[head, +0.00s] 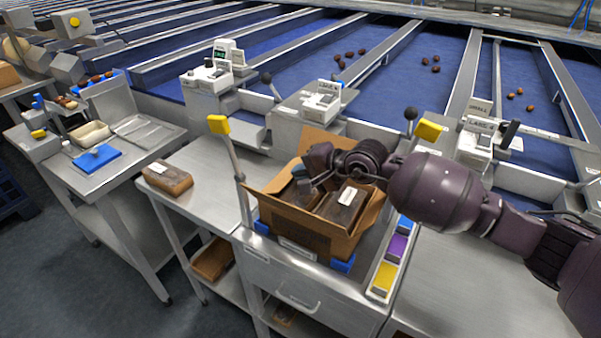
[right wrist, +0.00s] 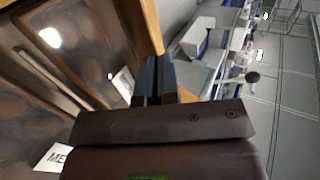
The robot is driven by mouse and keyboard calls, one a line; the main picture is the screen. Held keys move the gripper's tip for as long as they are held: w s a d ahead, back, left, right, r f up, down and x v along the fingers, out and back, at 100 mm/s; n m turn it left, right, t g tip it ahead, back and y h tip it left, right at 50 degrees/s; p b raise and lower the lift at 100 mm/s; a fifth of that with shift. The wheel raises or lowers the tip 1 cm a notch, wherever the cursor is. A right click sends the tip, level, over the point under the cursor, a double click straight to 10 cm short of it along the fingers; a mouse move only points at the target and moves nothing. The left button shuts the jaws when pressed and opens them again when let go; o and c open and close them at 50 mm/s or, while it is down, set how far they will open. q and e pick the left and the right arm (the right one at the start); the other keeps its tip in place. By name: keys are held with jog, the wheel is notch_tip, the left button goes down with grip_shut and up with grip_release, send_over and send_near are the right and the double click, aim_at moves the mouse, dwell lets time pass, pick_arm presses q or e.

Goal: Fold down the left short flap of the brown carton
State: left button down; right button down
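The brown carton (head: 300,240) stands open on the metal bench, its flaps spread around the top. Dark packs with white labels, such as this one (head: 343,203), lie inside it; a label also shows in the right wrist view (right wrist: 54,157). The left short flap (head: 279,178) appears raised at the carton's left end. My right gripper (head: 304,176) is over the carton's left half, just above the packs, close to that flap; I cannot tell if they touch. In the right wrist view its fingers (right wrist: 153,72) are together with nothing visible between them. My left gripper is out of view.
A yellow-topped post (head: 219,125) stands left of the carton and another yellow top (head: 429,130) behind it to the right. A tray of coloured blocks (head: 385,275) lies to the right. A wrapped pack (head: 167,178) lies on the left bench. Scales (head: 325,96) stand behind.

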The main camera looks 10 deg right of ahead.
jog(key=shift+d+f, duration=0.1)
jog(key=shift+f, duration=0.05)
jog(key=c, duration=1.3)
grip_release()
jog(key=shift+c, duration=0.2)
jog(key=shift+s, duration=0.1)
jog(key=v, duration=1)
jog(key=shift+s+d, duration=0.2)
jog(key=shift+d, duration=0.15)
jog(key=shift+c, duration=0.3)
